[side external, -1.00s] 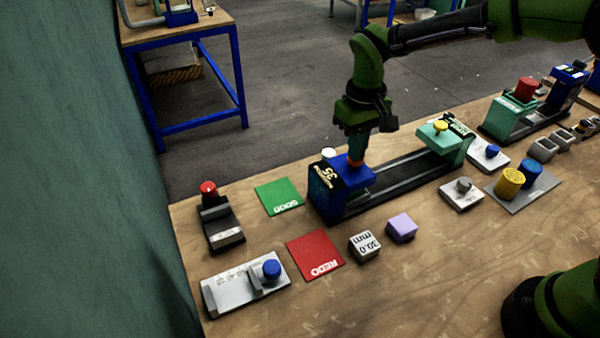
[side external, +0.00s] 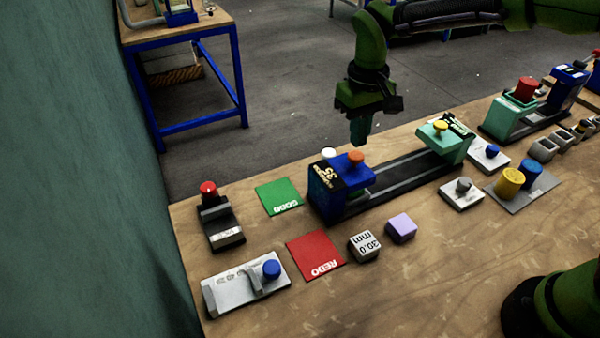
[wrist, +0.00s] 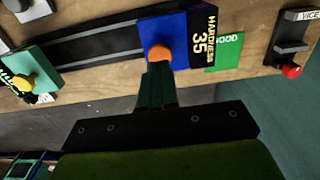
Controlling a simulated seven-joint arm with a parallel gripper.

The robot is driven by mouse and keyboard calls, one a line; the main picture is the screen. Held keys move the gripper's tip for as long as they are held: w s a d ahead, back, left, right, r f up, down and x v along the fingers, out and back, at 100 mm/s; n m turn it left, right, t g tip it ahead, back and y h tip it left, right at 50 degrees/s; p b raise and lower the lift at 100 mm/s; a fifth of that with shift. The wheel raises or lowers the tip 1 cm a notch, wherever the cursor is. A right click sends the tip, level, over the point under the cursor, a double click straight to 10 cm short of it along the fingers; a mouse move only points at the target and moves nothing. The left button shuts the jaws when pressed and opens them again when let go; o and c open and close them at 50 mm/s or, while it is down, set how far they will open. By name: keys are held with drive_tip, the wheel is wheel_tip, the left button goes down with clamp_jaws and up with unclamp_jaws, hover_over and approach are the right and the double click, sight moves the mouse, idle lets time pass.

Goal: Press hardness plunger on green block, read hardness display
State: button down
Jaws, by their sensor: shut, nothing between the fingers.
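The blue hardness press (side external: 327,194) stands at the left end of a dark rail, with an orange plunger (side external: 356,158) on its top. Its black display reads 35 in the side view, and HARDNESS 35 in the wrist view (wrist: 200,38). My gripper (side external: 358,143) is shut and empty, a little above the orange plunger and apart from it in the side view. In the wrist view its fingertips (wrist: 157,68) line up just below the plunger (wrist: 159,53). I cannot make out a green block clearly; the space under the blue head is mostly shaded.
A teal press (side external: 440,143) with a yellow knob stands at the rail's right end. A green GOOD mat (side external: 279,196) and red REDO mat (side external: 315,256) lie left and in front. A lilac block (side external: 401,227) and a 30.0 mm block (side external: 364,246) sit in front.

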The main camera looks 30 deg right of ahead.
sight(355, 154)
drive_tip(key=shift+r, duration=1.75)
drive_tip(key=shift+w+f, duration=0.1)
drive_tip(key=shift+w, duration=0.05)
drive_tip(key=s+d+r+m+t+y, duration=0.1)
drive_tip(key=s+d, duration=0.4)
drive_tip(key=s, duration=0.5)
drive_tip(key=s+d+r+m+t+y, duration=0.1)
drive_tip(key=s+d+r+m+t, duration=0.2)
drive_tip(key=s+d+t, duration=0.3)
drive_tip(key=s+r, duration=0.1)
drive_tip(key=s, duration=0.2)
drive_tip(key=shift+s+d+r, duration=0.15)
drive_tip(key=shift+s+r, duration=0.05)
drive_tip(key=shift+s, duration=0.15)
